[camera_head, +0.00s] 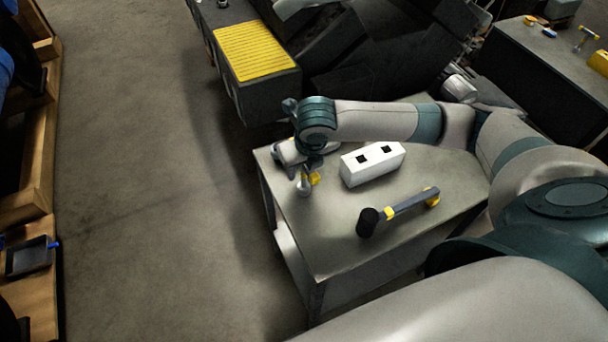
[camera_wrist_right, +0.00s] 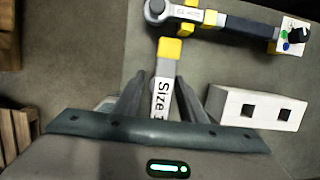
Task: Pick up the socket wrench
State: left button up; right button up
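In the right wrist view, a tool with a silver ratchet head, yellow bands and a dark handle (camera_wrist_right: 245,28) lies across the top. A shorter piece with a yellow end and a "Size" label (camera_wrist_right: 163,90) stretches down between my fingers; it also shows at the table's left edge in the head view (camera_head: 306,185). I cannot tell for sure which is the socket wrench. My right gripper (camera_wrist_right: 160,88) is over this labelled piece, fingers apart on either side with visible gaps. In the head view, the right gripper (camera_head: 304,168) is above the table's left end. My left gripper is out of view.
A white block with two square holes (camera_head: 372,165) is right of the gripper. A tool with a black head and grey handle (camera_head: 410,203) lies nearer on the grey table (camera_head: 335,235). A yellow-topped dark bench (camera_head: 255,50) stands behind.

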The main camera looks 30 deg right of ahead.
grip_shut()
jog(key=shift+w+r, duration=0.1)
jog(key=shift+r, duration=0.1)
dwell(0.3)
jog(key=shift+r+b, duration=0.4)
jog(key=shift+r, duration=0.2)
notch_tip(320, 180, up, 2)
jog(key=shift+r+b, duration=0.2)
jog(key=shift+b, duration=0.35)
jog(key=d+r+b, duration=0.2)
jog(key=d+r, duration=0.1)
jog(key=d, duration=0.3)
jog(key=s+d+r+b, duration=0.1)
jog(key=d+r, duration=0.3)
jog(key=d, duration=0.1)
jog(key=shift+d+b, duration=0.35)
